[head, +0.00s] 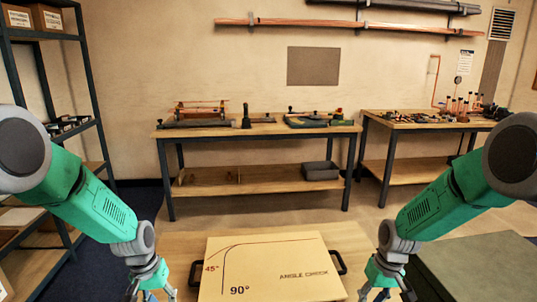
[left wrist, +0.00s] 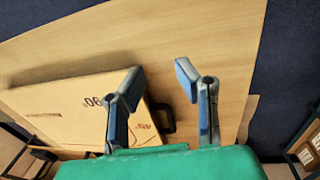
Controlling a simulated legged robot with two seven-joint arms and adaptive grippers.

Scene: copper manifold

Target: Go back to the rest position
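My left gripper (head: 152,295) hangs at the bottom of the head view, left of the angle-check board. In the left wrist view its two blue-tipped fingers (left wrist: 160,82) are apart with nothing between them. My right gripper (head: 386,294) hangs to the right of the board; its fingers look spread and no object shows between them, though their tips are near the picture's lower edge. The angle-check board (head: 270,275), tan with 45° and 90° lines and dark side handles, lies flat on the wooden table (head: 185,245) between the grippers. It also shows in the left wrist view (left wrist: 65,110).
A workbench (head: 260,132) with tools and a grey bin (head: 320,171) stands against the back wall. A second bench (head: 415,123) with copper fittings stands right of it. A metal shelf rack (head: 45,75) is at left. A dark green case (head: 480,265) lies at lower right.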

